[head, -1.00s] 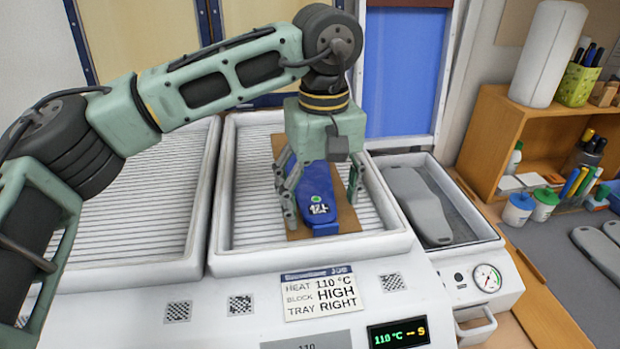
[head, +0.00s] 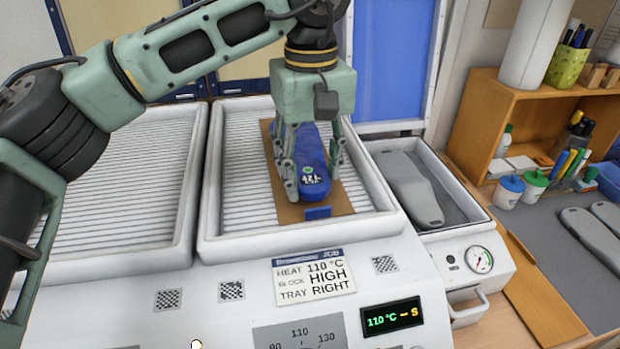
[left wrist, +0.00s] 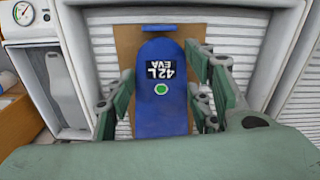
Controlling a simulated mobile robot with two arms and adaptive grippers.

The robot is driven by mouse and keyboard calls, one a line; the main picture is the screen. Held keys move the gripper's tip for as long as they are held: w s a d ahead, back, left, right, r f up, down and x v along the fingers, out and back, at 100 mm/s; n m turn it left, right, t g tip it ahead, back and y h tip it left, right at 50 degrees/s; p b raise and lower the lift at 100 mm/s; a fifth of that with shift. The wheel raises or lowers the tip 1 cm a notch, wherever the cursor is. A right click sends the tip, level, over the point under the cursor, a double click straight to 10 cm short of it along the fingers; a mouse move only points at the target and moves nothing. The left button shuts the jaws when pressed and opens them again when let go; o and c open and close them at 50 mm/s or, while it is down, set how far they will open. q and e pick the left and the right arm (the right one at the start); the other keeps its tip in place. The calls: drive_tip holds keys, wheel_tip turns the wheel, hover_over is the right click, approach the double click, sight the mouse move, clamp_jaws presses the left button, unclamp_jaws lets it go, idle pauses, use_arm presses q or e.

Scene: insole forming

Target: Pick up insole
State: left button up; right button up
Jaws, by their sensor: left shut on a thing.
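The blue insole (head: 311,165) has a "42L EVA" label and a green dot. It lies lengthwise over a brown board (head: 286,213) in the right-hand tray. My left gripper (head: 314,181) comes down from above and is shut on the insole, with fingers along both long sides. In the left wrist view the insole (left wrist: 162,110) is between the fingers (left wrist: 160,112), label showing. Its far part is hidden by my gripper body. A small blue tab (head: 318,212) lies on the board just beyond the labelled end. My right gripper is out of view.
The ribbed tray (head: 385,228) has raised white walls; an empty ribbed tray (head: 120,270) stands left. A grey form (head: 412,190) lies in a bin at right. The front panel has a job card (head: 313,277) and a display (head: 391,317). A wooden shelf (head: 480,120) stands right.

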use_arm(q)
drive_tip(key=s+d+r+b, duration=0.1)
drive_tip(key=s+d+r, duration=0.2)
drive_tip(key=d+r, duration=0.5)
drive_tip(key=d, duration=0.3)
drive_tip(key=shift+s+r, duration=0.2)
drive_tip(key=shift+s, duration=0.1)
drive_tip(key=shift+d, duration=0.15)
